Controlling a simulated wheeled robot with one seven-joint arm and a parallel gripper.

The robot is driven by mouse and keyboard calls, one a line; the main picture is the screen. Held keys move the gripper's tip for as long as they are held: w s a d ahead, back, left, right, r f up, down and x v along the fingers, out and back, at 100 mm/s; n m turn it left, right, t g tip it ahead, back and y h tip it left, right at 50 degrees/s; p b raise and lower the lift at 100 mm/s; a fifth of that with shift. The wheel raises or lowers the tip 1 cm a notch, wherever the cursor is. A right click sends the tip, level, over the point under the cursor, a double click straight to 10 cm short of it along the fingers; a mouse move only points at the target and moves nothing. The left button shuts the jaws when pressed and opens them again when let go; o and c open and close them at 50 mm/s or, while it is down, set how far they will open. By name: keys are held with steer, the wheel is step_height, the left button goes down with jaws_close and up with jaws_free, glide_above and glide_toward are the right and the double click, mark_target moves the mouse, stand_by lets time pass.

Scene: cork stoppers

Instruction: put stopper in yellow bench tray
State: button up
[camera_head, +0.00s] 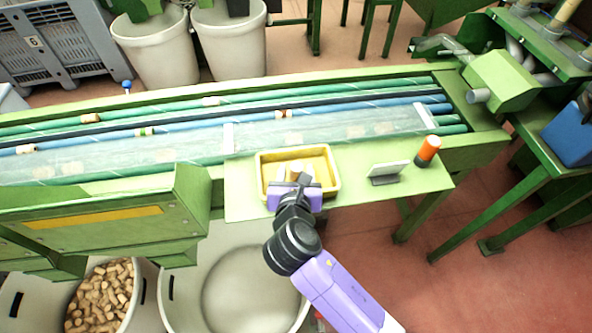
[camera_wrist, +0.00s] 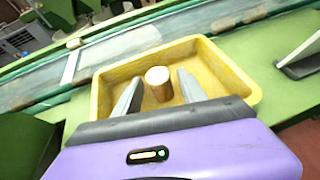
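The yellow bench tray (camera_head: 333,160) sits on the green bench; its rim also shows in the wrist view (camera_wrist: 232,66). A tan cork stopper (camera_wrist: 158,84) stands upright inside the tray's outline, seemingly on its floor. It also shows small in the head view (camera_head: 297,168). My gripper (camera_wrist: 160,80) reaches over the tray's near rim, with its two grey fingers apart on either side of the stopper. Narrow gaps show between the fingers and the cork. In the head view, my gripper (camera_head: 295,173) hides part of the near rim.
An orange and black cylinder (camera_head: 428,151) and a small grey stand (camera_head: 388,171) are right of the tray. Behind runs a conveyor (camera_head: 180,147) with several corks on its belts. A bin of corks (camera_head: 100,297) stands at the lower left. A green housing (camera_head: 110,218) rises left of the bench.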

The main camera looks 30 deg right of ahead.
steer(key=shift+r, duration=0.15)
steer(key=v, duration=1.2)
steer(key=shift+s, duration=0.1)
steer(key=s+d+f+m+y, duration=0.2)
steer(key=s+f+m+y, duration=0.45)
steer(key=s+m, duration=0.65)
steer(key=s+d+r+m+t, duration=0.3)
steer(key=s+r+m, duration=0.7)
steer(key=m, duration=0.7)
steer(key=shift+s+t, duration=0.4)
steer(key=shift+s, duration=0.65)
